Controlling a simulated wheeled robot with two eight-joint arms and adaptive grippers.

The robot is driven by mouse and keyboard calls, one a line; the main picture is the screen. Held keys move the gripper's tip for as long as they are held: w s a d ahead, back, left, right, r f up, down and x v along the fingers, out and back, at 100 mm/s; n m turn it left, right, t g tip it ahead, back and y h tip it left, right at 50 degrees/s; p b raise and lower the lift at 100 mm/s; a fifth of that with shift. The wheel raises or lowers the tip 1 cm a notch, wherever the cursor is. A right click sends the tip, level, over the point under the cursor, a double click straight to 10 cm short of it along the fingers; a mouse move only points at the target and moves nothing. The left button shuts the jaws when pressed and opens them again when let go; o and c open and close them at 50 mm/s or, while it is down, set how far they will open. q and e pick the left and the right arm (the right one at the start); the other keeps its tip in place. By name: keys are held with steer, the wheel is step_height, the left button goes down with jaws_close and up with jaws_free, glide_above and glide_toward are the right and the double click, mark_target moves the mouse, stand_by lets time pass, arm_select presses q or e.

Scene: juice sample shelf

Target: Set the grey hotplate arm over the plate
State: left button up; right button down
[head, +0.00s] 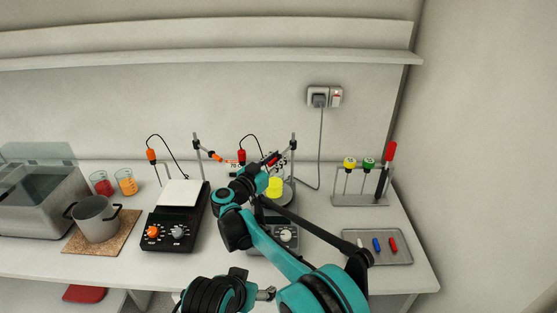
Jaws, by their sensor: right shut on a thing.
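The grey hotplate (286,237) stands right of centre, partly hidden behind my right arm. A container of yellow liquid (274,187) stands on its round plate (288,196). An upright rod (293,146) rises behind it, and the hotplate arm (284,155) with a red part reaches from the rod toward the lower left. My right gripper (267,167) is shut on this arm, behind and left of the yellow container. My own wrist hides much of the grip, so the fingertips and the arm's far end are hard to make out.
A black hotplate (174,230) with a white square plate stands to the left. A pot (96,220) on a cork mat and two beakers (125,182) stand further left. A rack (360,199) and a grey tray (377,248) are at right. A red probe (241,156) hangs behind my wrist.

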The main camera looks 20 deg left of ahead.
mark_target(276, 156)
steer(key=shift+a+r, duration=0.1)
steer(key=c, duration=1.5)
jaws_free()
steer(key=shift+c, duration=0.2)
step_height(276, 156, up, 10)
steer(key=shift+f, duration=0.1)
steer(key=shift+a, duration=0.1)
